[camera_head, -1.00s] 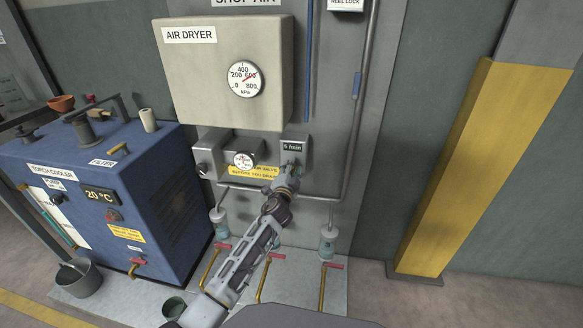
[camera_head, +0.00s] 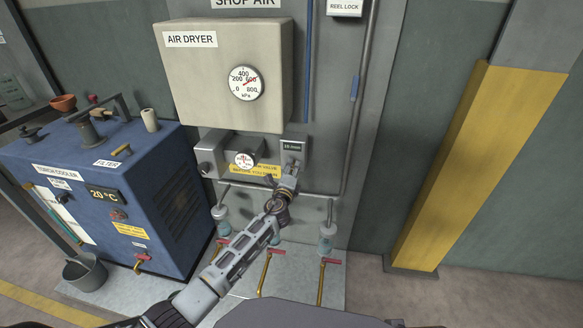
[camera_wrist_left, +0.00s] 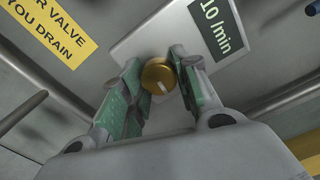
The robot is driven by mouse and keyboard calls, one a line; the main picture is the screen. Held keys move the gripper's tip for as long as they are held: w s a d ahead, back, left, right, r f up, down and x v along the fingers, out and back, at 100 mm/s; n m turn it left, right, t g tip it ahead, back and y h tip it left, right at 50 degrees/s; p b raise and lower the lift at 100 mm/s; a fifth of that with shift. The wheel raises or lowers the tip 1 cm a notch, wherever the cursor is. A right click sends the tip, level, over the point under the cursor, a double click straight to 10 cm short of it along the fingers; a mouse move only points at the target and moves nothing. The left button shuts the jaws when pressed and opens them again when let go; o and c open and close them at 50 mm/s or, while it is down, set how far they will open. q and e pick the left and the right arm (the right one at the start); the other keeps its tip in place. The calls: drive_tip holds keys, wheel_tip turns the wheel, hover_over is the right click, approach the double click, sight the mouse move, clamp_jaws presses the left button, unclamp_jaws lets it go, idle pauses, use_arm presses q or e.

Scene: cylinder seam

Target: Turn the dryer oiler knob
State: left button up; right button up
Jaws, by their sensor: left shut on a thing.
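The dryer oiler knob (camera_wrist_left: 158,77) is a small round brass knob with a pale index mark, seen in the left wrist view. It sits on a light grey plate. My left gripper (camera_head: 291,168) is at this plate in the head view, and its green-padded fingers are shut on the knob, one on each side. The green display (camera_wrist_left: 216,27) beside the knob reads 10 /min; it also shows in the head view (camera_head: 293,147). In the head view the knob is hidden by the gripper. My right gripper is not in view.
The air dryer box (camera_head: 215,70) with its kPa dial is above. A smaller gauge (camera_head: 245,159) and a yellow valve label (camera_wrist_left: 50,35) are to the left. Pipes run right of the plate. A blue torch cooler (camera_head: 165,205) stands left. Red-handled brass valves are below.

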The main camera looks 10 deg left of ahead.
use_arm(q)
drive_tip(key=shift+m+p, duration=0.35)
drive_tip(key=shift+m, duration=0.55)
drive_tip(key=m+p, duration=0.2)
drive_tip(key=m, duration=0.1)
drive_tip(key=shift+m, duration=0.4)
drive_tip(key=m+p, duration=0.1)
drive_tip(key=m, duration=0.2)
drive_tip(key=shift+a+f+p, duration=0.1)
drive_tip(key=shift+f+p, duration=0.05)
drive_tip(key=shift+p, duration=0.15)
drive_tip(key=shift+m+p, duration=0.4)
drive_tip(key=shift+m, duration=0.5)
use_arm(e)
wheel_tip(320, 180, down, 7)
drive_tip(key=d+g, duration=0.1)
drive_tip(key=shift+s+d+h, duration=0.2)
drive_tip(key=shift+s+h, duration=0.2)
use_arm(q)
drive_tip(key=shift+f, duration=0.1)
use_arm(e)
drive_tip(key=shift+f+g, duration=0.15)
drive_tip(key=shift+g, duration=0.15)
use_arm(q)
drive_tip(key=o, duration=1)
